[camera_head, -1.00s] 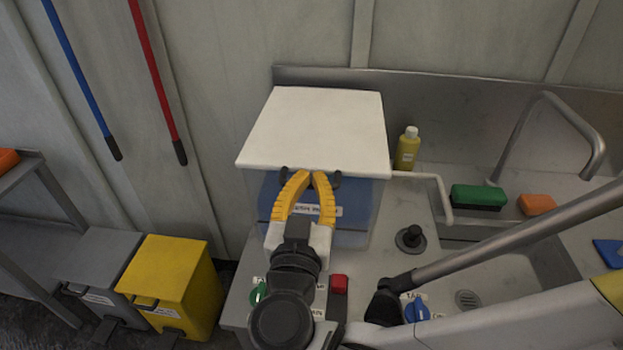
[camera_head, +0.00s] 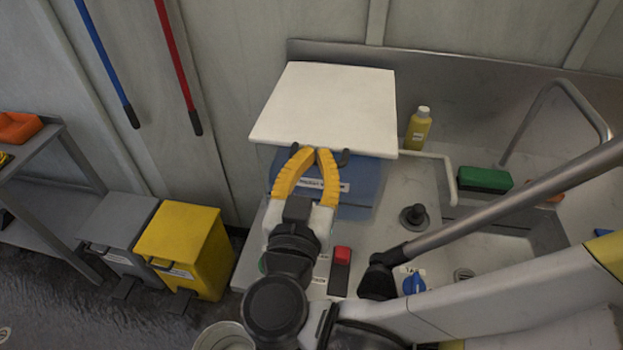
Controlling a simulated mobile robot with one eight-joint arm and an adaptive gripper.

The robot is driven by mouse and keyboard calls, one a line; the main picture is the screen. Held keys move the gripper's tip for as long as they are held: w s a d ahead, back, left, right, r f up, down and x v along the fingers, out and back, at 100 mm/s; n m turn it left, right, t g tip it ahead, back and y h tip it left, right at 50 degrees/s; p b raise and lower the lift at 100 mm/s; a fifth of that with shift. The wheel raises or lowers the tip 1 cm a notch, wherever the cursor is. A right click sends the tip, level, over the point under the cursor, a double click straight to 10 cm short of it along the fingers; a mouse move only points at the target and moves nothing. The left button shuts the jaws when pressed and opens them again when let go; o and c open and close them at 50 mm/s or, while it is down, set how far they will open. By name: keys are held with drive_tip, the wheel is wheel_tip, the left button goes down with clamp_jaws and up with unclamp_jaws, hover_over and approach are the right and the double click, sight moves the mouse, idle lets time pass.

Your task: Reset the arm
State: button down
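My gripper (camera_head: 320,152) has yellow fingers whose tips come together near the front edge of a white lid (camera_head: 325,105). The lid tops a blue box with a white label (camera_head: 365,182) on the sink counter. The finger bases are spread, but the tips look close or touching, and nothing shows between them. Whether the tips touch the lid edge or two dark tabs beside them is unclear. My arm reaches in from the lower right.
A red switch (camera_head: 342,254), a blue knob (camera_head: 414,283) and a dark plug-like knob (camera_head: 414,215) are on the counter. A yellow bottle (camera_head: 418,128), green sponge (camera_head: 485,180) and bent faucet (camera_head: 560,90) stand behind. Yellow bin (camera_head: 185,240) and grey bin (camera_head: 120,235) stand left; a bucket (camera_head: 224,337) is at the bottom.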

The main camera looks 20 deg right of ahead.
drive_tip(key=shift+f+v, duration=0.15)
drive_tip(key=shift+v, duration=1.3)
drive_tip(key=shift+f+v, duration=0.1)
drive_tip(key=shift+v, duration=1.3)
drive_tip(key=w+d+f+n+g+y, duration=0.3)
drive_tip(key=f+n+g+y, duration=0.3)
drive_tip(key=f+g+y, duration=0.2)
drive_tip(key=shift+d+f+n+y, duration=0.4)
drive_tip(key=shift+d+y, duration=0.2)
drive_tip(key=shift+y, duration=0.5)
